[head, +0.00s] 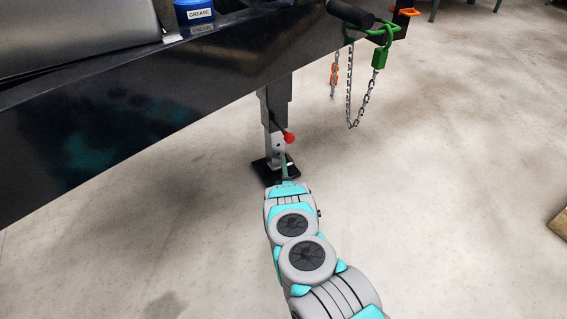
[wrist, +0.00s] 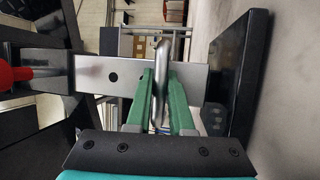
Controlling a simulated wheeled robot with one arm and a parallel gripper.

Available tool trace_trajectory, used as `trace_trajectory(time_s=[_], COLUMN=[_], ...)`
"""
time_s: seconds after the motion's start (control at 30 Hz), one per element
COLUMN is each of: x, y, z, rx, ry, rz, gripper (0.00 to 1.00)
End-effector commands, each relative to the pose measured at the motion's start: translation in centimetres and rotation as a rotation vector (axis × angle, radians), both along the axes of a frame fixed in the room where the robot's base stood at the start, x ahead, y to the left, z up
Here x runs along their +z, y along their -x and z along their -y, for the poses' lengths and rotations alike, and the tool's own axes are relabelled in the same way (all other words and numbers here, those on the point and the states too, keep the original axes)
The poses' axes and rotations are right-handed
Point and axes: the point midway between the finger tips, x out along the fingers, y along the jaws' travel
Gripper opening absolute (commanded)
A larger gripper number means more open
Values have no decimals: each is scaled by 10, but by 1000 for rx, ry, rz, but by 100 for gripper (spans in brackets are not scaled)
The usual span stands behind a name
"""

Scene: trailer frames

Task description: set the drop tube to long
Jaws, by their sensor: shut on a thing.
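The silver drop tube (head: 275,150) hangs upright from the dark jack leg (head: 278,96) under the trailer frame. A black foot plate (head: 259,170) is at its lower end, at the floor. A red knob (head: 289,137) sticks out of the leg's side; it also shows at the left edge of the wrist view (wrist: 14,75). In the wrist view the drop tube (wrist: 95,74) lies sideways with a dark hole showing. My gripper (wrist: 161,82) has its green fingers shut on a metal loop handle (wrist: 162,46) in front of the tube. The fingers hide part of the tube.
The black trailer beam (head: 150,105) runs above, with a blue grease tub (head: 194,12) on it. A chain (head: 350,95) with a green hook (head: 379,57) hangs at the right. A wooden piece (head: 560,222) lies at the right edge. The floor around is clear.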

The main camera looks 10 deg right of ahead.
Motion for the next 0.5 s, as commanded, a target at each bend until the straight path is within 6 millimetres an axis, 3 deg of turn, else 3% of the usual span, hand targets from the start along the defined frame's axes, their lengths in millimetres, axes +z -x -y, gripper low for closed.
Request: trace_trajectory(time_s=[0.17, 0.2, 0.43, 0.5], x=[-5, -6, -5, -4], y=[1, 1, 1, 1], z=[-1, -1, -1, 0], rx=[1, 1, 1, 1], ry=[0, 0, 0, 0], rz=[-12, -13, -11, -10], gripper=[0, 21, 47, 50])
